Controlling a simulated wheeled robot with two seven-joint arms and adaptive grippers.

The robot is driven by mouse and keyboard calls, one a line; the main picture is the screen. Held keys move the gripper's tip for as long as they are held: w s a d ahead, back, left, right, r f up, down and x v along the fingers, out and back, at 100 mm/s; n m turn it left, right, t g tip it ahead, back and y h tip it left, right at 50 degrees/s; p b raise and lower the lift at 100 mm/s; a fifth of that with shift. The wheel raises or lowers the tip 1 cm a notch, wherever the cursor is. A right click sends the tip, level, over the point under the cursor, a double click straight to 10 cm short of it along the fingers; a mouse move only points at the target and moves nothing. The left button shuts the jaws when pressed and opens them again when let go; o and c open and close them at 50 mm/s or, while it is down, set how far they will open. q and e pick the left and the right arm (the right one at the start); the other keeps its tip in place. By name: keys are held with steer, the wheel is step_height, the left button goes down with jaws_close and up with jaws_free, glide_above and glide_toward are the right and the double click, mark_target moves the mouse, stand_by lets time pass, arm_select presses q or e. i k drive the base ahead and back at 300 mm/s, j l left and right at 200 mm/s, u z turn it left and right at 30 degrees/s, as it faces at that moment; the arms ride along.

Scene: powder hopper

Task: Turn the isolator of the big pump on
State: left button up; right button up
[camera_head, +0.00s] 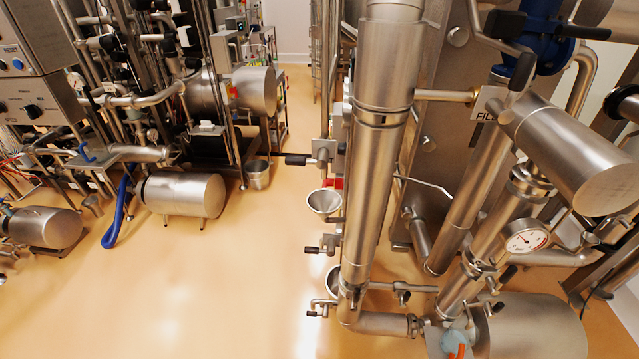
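Several steel motor or pump bodies show in the head view, and I cannot tell which is the big pump. A large steel cylinder (530,330) lies at the bottom right, cut by the frame edge. Another large cylinder (254,91) is at the back left, with a small red and yellow part (231,91) in front of it that may be an isolator; its setting is too small to read. A medium cylinder (183,194) and a smaller one (47,228) sit low on the left. Neither of my grippers shows.
A grey panel with a black knob (34,111) stands at the left edge. A tall steel pipe (380,160) rises mid-right, beside a steel funnel (324,202). A blue hose (117,215) hangs at left. The floor (220,290) between is clear.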

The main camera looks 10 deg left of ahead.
mark_target(329, 182)
steer(key=j+z, duration=0.15)
steer(key=j, duration=0.4)
steer(key=j+z, duration=0.2)
steer(key=j, duration=0.35)
steer(key=k+j+z, duration=0.15)
steer(key=j, duration=0.4)
